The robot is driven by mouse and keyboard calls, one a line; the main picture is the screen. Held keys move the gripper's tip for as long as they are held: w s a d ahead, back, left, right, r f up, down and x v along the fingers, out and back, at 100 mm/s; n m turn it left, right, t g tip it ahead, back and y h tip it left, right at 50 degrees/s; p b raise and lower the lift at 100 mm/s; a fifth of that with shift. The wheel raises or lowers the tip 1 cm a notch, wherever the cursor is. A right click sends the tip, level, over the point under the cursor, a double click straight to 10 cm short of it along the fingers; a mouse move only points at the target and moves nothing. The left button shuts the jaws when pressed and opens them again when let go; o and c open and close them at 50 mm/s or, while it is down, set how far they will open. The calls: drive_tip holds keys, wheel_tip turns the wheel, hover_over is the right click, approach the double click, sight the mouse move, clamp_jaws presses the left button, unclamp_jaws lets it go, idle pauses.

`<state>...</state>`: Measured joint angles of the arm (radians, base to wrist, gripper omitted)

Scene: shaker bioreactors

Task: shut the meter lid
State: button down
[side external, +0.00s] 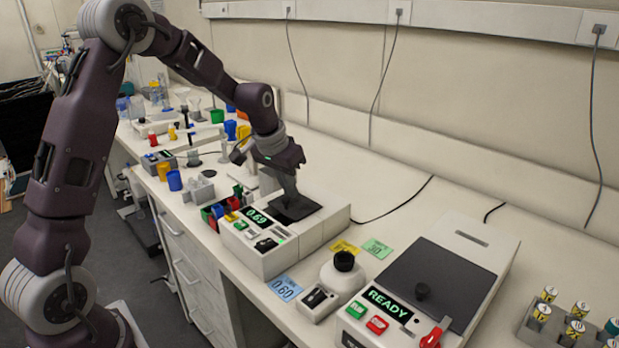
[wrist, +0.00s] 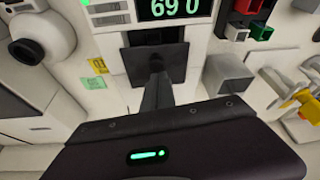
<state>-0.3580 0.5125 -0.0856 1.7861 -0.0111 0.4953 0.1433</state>
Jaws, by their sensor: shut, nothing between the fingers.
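The meter (side external: 320,231) is a white box with a green 0.69 display (side external: 258,216) on the bench. Its display also shows upside down in the wrist view (wrist: 178,8). A dark square lid (side external: 303,212) lies about flat on the meter's top. In the wrist view the lid (wrist: 178,62) is partly hidden behind my fingers. My gripper (side external: 292,201) is shut and empty, pointing down over the lid, with its tips at or just above it; contact cannot be told. The fingers also show in the wrist view (wrist: 157,78).
A READY machine (side external: 490,262) with a dark lid stands right of the meter. A white device with a black-topped flask (side external: 343,275) sits between them. Coloured cups (side external: 217,212) stand left of the meter. A vial rack (side external: 545,325) is at far right.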

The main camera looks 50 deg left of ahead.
sight(282, 202)
drive_tip(key=s, duration=0.2)
drive_tip(key=shift+s, duration=0.4)
drive_tip(key=shift+s+f, duration=0.1)
drive_tip(key=shift+s, duration=0.2)
drive_tip(key=w, duration=0.1)
drive_tip(key=w+r, duration=0.1)
drive_tip(key=w, duration=0.2)
drive_tip(key=shift+w+a+r, duration=0.2)
drive_tip(key=shift+w+a, duration=0.1)
drive_tip(key=a+v, duration=0.1)
drive_tip(key=v, duration=0.9)
drive_tip(key=s+d+r+m, duration=0.1)
drive_tip(key=s+d+r, duration=0.4)
drive_tip(key=s+d, duration=0.55)
drive_tip(key=s+d+f, duration=0.1)
drive_tip(key=s, duration=0.8)
drive_tip(key=s+d+f+t, duration=0.1)
drive_tip(key=s+d+f, duration=0.1)
drive_tip(key=s, duration=0.8)
drive_tip(key=shift+d+f+m+t+h, duration=0.25)
drive_tip(key=shift+f+m+t+h, duration=0.05)
drive_tip(key=shift+m, duration=0.1)
